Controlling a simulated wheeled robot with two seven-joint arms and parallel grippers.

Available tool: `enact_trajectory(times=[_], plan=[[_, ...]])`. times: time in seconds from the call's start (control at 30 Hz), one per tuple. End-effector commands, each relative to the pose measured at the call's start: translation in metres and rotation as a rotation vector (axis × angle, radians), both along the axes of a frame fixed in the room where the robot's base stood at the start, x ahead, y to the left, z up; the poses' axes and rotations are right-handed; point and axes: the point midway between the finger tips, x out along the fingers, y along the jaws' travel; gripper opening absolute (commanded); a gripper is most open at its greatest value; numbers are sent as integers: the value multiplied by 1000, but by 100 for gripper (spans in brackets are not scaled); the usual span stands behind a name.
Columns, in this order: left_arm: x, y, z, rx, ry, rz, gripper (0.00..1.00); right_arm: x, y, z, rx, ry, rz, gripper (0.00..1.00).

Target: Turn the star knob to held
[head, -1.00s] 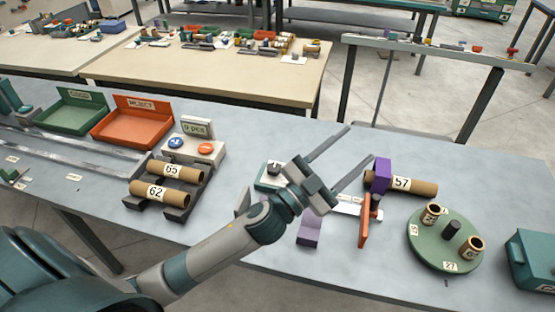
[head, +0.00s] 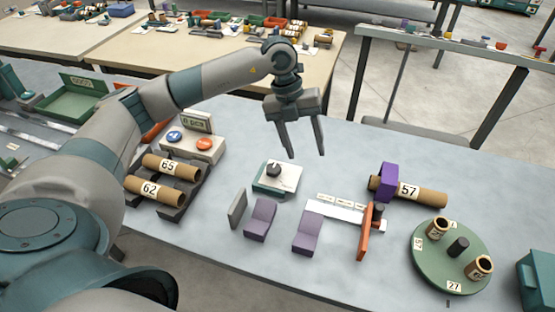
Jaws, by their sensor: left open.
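A dark knob (head: 274,170) sits on top of a small white-topped, teal-sided box (head: 287,185) on the grey bench. It is the only thing that looks like the star knob; its exact shape and any marks around it are too small to read. My left gripper (head: 306,155) is open and empty, fingers pointing down, in the air close to the box in the picture, a little up and right of the knob. The fingers are apart from the knob, and nothing covers it. My right gripper is not in view.
Purple blocks (head: 261,219) and an upright grey plate (head: 237,208) stand in front of the box. An orange upright lever (head: 364,233), a tube marked 57 (head: 420,192) and a green turntable (head: 425,255) lie to the right. A button box (head: 200,147) and tubes (head: 172,167) are left.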

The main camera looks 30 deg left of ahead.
Motion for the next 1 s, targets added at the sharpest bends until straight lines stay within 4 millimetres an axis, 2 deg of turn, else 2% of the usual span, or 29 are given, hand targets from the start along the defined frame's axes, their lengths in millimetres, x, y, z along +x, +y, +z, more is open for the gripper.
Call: enact_trajectory(times=[0.03, 0.1, 0.2, 0.3, 0.77, 1.0], plan=[[5, 27, 7, 83, 5, 39, 54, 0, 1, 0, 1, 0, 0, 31], [7, 58, 14, 180, 17, 89, 54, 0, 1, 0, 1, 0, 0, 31], [8, 89, 22, 272, 31, 141, 54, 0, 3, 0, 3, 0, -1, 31], [7, 102, 26, 315, 37, 167, 54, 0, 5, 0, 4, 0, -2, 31], [7, 104, 25, 323, 41, 170, 54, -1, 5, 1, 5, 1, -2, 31], [6, 104, 8, 322, 44, 170, 54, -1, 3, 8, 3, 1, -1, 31]])
